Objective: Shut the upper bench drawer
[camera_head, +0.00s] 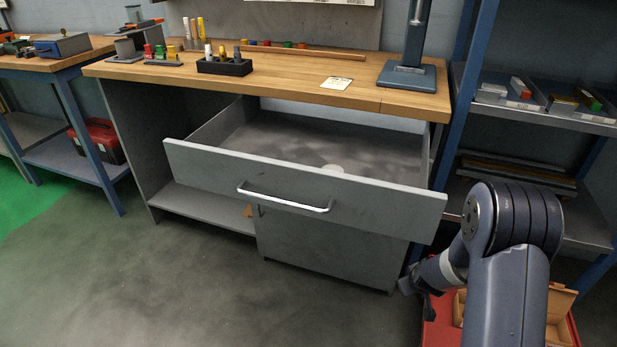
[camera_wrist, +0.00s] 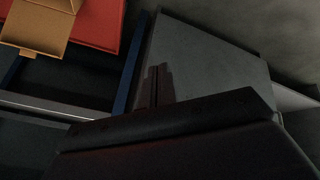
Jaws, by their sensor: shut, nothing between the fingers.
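The upper bench drawer (camera_head: 380,192) is pulled far out from under the wooden worktop, its grey interior showing. My gripper (camera_head: 408,287) is low, below and in front of the drawer's right end, apart from the handle. It looks small and dark in the head view. In the wrist view my shut fingers (camera_wrist: 155,88) show against a grey panel, with nothing between them.
A blue-posted shelf (camera_head: 545,115) stands right of the bench. A red surface (camera_head: 437,325) with an open cardboard box (camera_head: 560,312) is low beside my arm. The worktop (camera_head: 300,85) holds a black pen holder (camera_head: 225,67) and a blue stand (camera_head: 407,76). Floor left of the drawer is clear.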

